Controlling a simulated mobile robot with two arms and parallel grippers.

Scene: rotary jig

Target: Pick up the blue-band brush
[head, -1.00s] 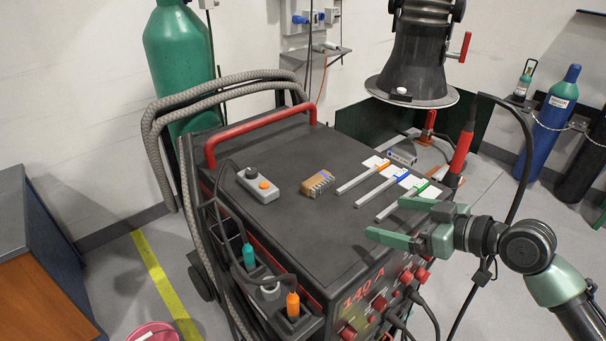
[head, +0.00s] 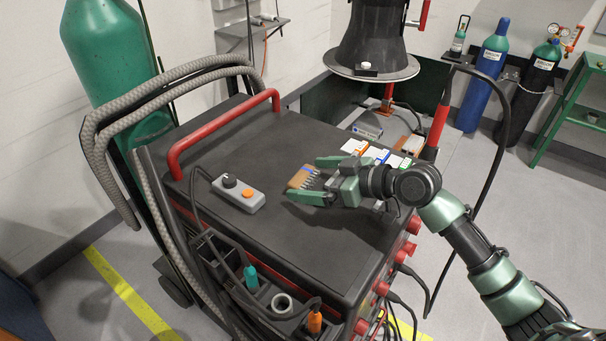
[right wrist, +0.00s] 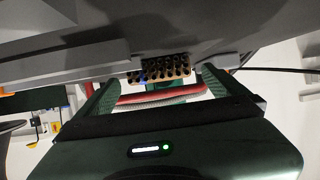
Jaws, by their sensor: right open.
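The blue-band brush seems to be the small brown block (head: 301,179) with rows of grey tufts; it lies on the dark cart top. It also shows in the right wrist view (right wrist: 170,70), with dark tuft rows and a blue patch near its left end. My right gripper (head: 310,178) is open, with one finger on each side of the block. In the right wrist view the block sits between the fingertips (right wrist: 160,80), with a gap on both sides. The gripper hides part of the block in the head view. My left gripper is out of view.
Strips with orange, blue and green bands lie behind my right gripper, partly hidden. A red handle (head: 222,134) rises at the cart's left edge. A dark hood (head: 374,45) hangs behind.

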